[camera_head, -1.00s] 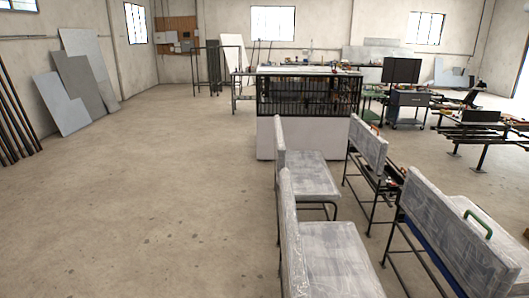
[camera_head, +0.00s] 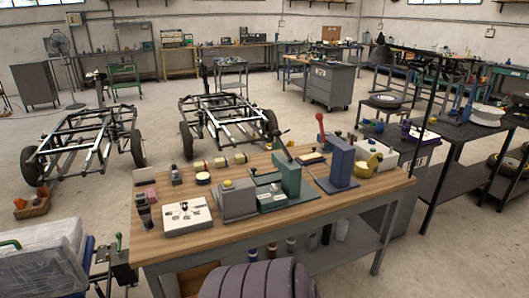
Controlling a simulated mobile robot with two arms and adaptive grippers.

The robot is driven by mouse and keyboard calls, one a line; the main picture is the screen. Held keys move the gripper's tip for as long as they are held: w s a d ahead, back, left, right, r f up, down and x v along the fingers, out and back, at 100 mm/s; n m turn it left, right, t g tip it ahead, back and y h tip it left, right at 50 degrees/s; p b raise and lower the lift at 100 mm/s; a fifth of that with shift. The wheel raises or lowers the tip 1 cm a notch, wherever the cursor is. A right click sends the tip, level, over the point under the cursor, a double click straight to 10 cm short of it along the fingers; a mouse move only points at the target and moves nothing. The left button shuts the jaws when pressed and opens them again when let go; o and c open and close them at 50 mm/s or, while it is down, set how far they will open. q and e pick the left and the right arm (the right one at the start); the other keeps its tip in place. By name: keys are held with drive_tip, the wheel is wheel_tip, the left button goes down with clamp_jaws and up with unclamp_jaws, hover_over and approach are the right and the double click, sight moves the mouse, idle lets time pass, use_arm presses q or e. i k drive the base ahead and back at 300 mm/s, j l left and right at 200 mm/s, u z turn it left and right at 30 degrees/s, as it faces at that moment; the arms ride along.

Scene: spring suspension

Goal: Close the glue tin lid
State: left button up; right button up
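I cannot single out the glue tin or its lid for sure in the head view. A small round tin with a yellow top (camera_head: 203,178) stands among small items on the wooden workbench (camera_head: 160,238). Other small cylinders (camera_head: 220,162) lie or stand behind it near the bench's back edge. Whether any of them is the glue tin, or has an open lid, is too small to tell. Neither of my grippers is in view.
The bench carries a white box (camera_head: 187,217), a grey machine (camera_head: 238,202), a green press (camera_head: 291,176) and a blue machine (camera_head: 341,162). A ribbed purple-grey object (camera_head: 258,282) is at the bottom. Two wheeled frames (camera_head: 85,140) stand behind on open floor.

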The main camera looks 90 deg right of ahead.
sight(375, 160)
drive_tip(key=z, duration=3.6)
